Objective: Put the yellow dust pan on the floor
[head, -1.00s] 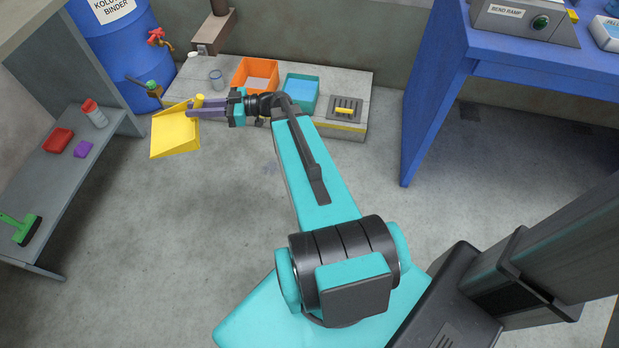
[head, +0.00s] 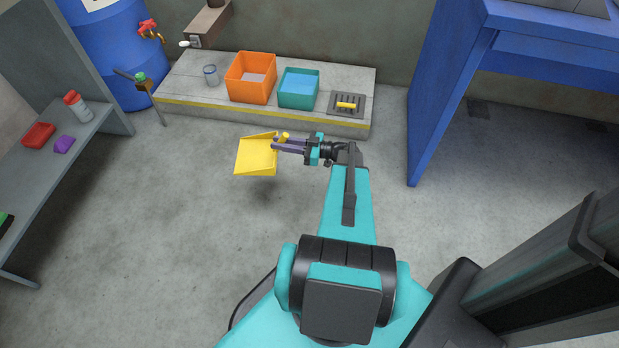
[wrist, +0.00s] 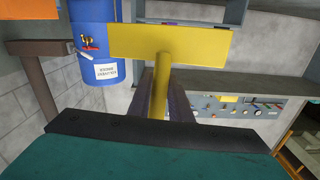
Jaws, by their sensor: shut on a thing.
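The yellow dust pan (head: 256,155) is held by its handle in my gripper (head: 278,145), in the middle of the head view. The pan points left, away from the gripper. A shadow shows on the floor (head: 200,215) close beneath it, and the pan appears to be in the air. In the wrist view, the dust pan (wrist: 175,45) is ahead of the palm, with its handle between the two purple fingers of my gripper (wrist: 164,90). The fingers are shut on the handle.
A low grey platform (head: 200,95) at the back bears an orange bin (head: 250,92), a teal bin (head: 298,103) and a drain grate (head: 358,108). A grey shelf (head: 75,170) stands left, a blue table (head: 425,130) right. The floor between them is clear.

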